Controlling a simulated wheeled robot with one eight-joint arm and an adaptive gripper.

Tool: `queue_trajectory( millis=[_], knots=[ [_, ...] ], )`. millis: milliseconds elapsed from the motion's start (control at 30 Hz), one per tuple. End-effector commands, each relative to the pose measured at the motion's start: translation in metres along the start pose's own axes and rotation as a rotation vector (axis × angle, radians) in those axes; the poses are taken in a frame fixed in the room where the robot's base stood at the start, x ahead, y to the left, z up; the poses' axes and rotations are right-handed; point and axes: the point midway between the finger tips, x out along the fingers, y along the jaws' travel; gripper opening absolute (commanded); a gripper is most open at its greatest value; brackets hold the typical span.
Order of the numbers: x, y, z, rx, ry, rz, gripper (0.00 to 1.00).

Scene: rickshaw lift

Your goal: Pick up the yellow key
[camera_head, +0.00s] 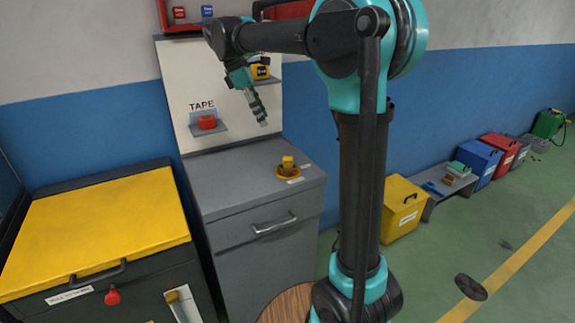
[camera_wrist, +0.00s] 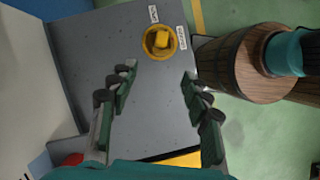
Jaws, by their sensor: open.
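The yellow key (camera_head: 288,162) stands in a round yellow ring (camera_head: 289,172) on the grey cabinet top. In the wrist view the key (camera_wrist: 161,39) sits inside the ring, with small white labels beside it. My gripper (camera_head: 262,119) hangs in the air above the cabinet, to the upper left of the key in the head view. In the wrist view my gripper (camera_wrist: 158,72) is open and empty, its two fingers spread apart. The key lies beyond the fingertips, between their lines, and is not touched.
A white board marked TAPE (camera_head: 176,78) with small shelves stands behind the cabinet (camera_head: 215,190). A black chest with a yellow lid (camera_head: 95,230) is at the left. Several coloured containers, including a yellow box (camera_head: 400,215), line the wall at right. The cabinet top is mostly clear.

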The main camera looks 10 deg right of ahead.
Motion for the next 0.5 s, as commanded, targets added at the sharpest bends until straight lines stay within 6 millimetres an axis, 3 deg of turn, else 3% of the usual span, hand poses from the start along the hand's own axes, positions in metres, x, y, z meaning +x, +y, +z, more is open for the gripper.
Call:
queue_trajectory(
  millis=[500],
  knots=[
    [0.097,-0.001,0.001,0.004,0.001,-0.001,0.48]
  ],
)
